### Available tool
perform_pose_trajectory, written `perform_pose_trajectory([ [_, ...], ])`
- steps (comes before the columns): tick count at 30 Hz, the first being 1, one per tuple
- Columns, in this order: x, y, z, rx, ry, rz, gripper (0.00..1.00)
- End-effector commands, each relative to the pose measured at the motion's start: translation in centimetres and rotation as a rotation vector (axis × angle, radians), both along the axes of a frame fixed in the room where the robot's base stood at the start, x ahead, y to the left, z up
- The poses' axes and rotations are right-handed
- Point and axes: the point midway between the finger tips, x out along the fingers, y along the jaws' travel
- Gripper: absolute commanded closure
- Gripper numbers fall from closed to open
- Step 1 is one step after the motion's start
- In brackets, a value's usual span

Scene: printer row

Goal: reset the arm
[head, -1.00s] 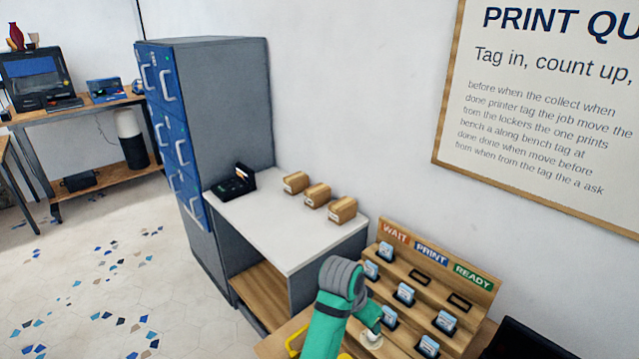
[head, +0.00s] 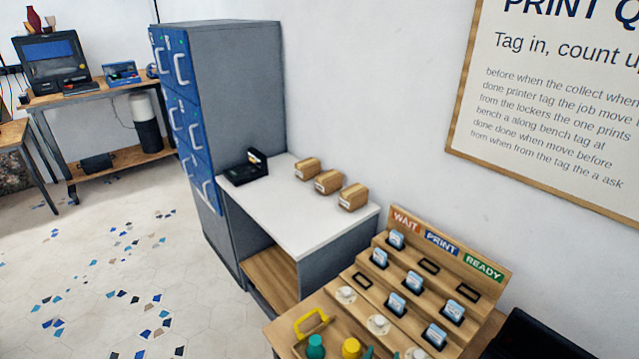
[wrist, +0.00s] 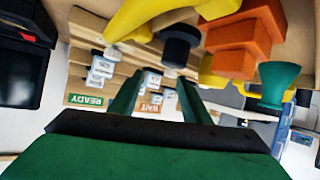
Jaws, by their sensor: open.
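My gripper (wrist: 162,84) is open in the wrist view, with two dark green fingers apart and nothing seen held between them. My arm is not clearly in the head view. The wrist view looks tilted over the bench, with the stepped wooden tag rack showing upside down beyond the fingers. In the head view the tag rack (head: 494,262) stands at the lower right, labelled WAIT, PRINT and READY. It holds several blue-and-white tags, and some dark slots are empty.
A white-topped cabinet (head: 275,215) carries three small brown boxes (head: 327,181) and a black device (head: 246,170). Blue-door lockers (head: 185,100) stand behind. Green (head: 316,346) and yellow (head: 351,348) items lie at the bench front. Orange blocks (wrist: 238,48) and a yellow item are close to my gripper.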

Motion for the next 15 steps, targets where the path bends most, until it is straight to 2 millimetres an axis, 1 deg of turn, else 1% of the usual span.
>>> perform_pose_trajectory([
  [1,-1.3,0.7,-0.2,-0.006,-0.017,0.027,0.57],
  [5,-3.8,2.6,0.2,-0.011,-0.083,0.095,0.57],
  [10,-7.4,5.1,1.0,-0.007,-0.158,0.169,0.57],
  [14,-10.6,6.7,0.9,-0.007,-0.181,0.210,0.57],
  [15,-11.6,7.2,0.8,-0.007,-0.184,0.221,0.57],
])
